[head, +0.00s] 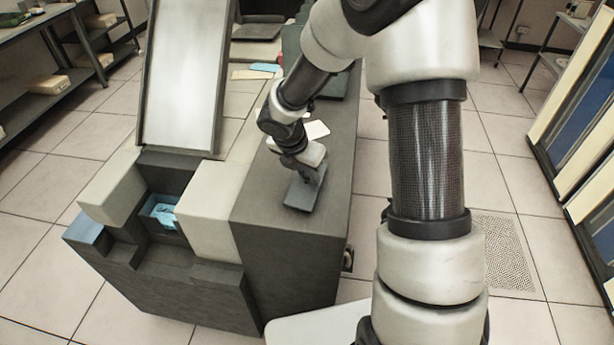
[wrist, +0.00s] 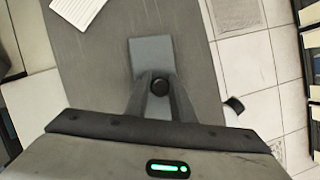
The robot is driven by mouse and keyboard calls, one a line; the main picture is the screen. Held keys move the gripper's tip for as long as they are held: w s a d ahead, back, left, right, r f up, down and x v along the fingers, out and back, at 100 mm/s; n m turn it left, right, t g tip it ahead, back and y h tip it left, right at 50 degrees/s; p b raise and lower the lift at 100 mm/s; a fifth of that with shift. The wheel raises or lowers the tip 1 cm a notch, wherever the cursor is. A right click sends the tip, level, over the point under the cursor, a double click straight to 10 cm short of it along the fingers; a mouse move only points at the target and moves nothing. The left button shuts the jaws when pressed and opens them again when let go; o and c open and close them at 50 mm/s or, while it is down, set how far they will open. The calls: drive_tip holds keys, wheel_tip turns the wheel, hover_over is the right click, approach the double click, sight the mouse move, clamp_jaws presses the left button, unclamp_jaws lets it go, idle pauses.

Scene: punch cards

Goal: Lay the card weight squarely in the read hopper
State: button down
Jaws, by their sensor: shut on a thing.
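The card weight (head: 301,193) is a flat grey plate over the dark top on the right side of the machine. In the wrist view the card weight (wrist: 152,55) has a round black knob (wrist: 160,86). My gripper (head: 309,174) is above the plate, and in the wrist view my gripper (wrist: 160,90) is shut on the knob. I cannot tell whether the plate touches the dark top. A recess with light blue cards (head: 164,211), apparently the read hopper (head: 153,184), is in the machine's front, left of the weight. The fingers hide part of the weight.
Pale blocks (head: 207,219) flank the recess, and a tall sloped metal panel (head: 185,80) rises behind it. A white card (wrist: 78,10) lies on the dark top (wrist: 95,75). Shelves (head: 60,75) stand at left. The tiled floor (head: 40,190) is open around the machine.

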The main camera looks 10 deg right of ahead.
wheel_tip(320, 180, up, 8)
drive_tip(key=shift+f+p, duration=0.1)
drive_tip(key=shift+p, duration=0.45)
drive_tip(key=shift+s+d+f+m, duration=0.1)
drive_tip(key=shift+f+m, duration=0.15)
drive_tip(key=shift+m, duration=0.55)
drive_tip(key=s+f+m+g, duration=0.1)
drive_tip(key=m, duration=0.3)
drive_tip(key=s+d+m+g, duration=0.1)
drive_tip(key=m+g, duration=0.1)
drive_tip(key=m, duration=0.1)
drive_tip(key=s+f+m+g+h, duration=0.1)
drive_tip(key=m, duration=0.3)
drive_tip(key=shift+s+d+f+m+g, duration=0.15)
drive_tip(key=shift+d+f+m+g, duration=0.15)
drive_tip(key=shift+f+g, duration=0.1)
drive_tip(key=s+m, duration=0.1)
drive_tip(key=m, duration=0.2)
drive_tip(key=s+m+g+y, duration=0.1)
drive_tip(key=m, duration=0.2)
drive_tip(key=s+m+g+y, duration=0.1)
drive_tip(key=m, duration=0.1)
drive_tip(key=shift+a+f+m, duration=0.35)
drive_tip(key=shift+f+m, duration=0.05)
drive_tip(key=m+y, duration=0.1)
drive_tip(key=m, duration=0.1)
drive_tip(key=s+a+m+y, duration=0.1)
drive_tip(key=m, duration=0.2)
drive_tip(key=shift+s+a+g, duration=0.15)
drive_tip(key=shift+g, duration=0.15)
